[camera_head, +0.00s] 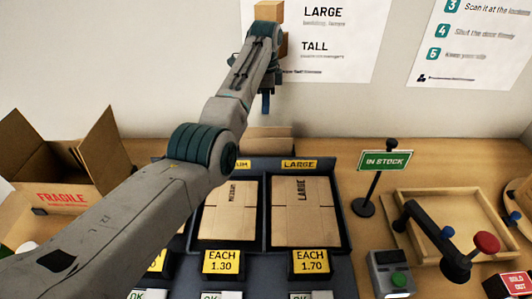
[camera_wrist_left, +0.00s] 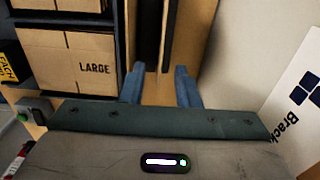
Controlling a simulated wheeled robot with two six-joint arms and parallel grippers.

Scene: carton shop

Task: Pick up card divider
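My left gripper (camera_head: 267,101) hangs fingers down in front of the back wall, above the rear of the counter. In the left wrist view its two blue fingers (camera_wrist_left: 160,88) stand apart with nothing gripped between them. A tan cardboard piece (camera_head: 270,139) stands behind the carton trays, below the gripper; I cannot tell whether it is the card divider. In the left wrist view a tan strip (camera_wrist_left: 190,35) and a dark edge lie beyond the fingertips. My right gripper is in neither view.
Flat cartons marked LARGE (camera_head: 303,215) and MEDIUM (camera_head: 228,215) lie in dark trays. An open FRAGILE box (camera_head: 62,197) stands left. An IN STOCK sign (camera_head: 384,161), a wooden tray (camera_head: 405,197) and a red-knobbed lever (camera_head: 487,242) stand right. Tan blocks (camera_head: 269,12) show beside the wrist.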

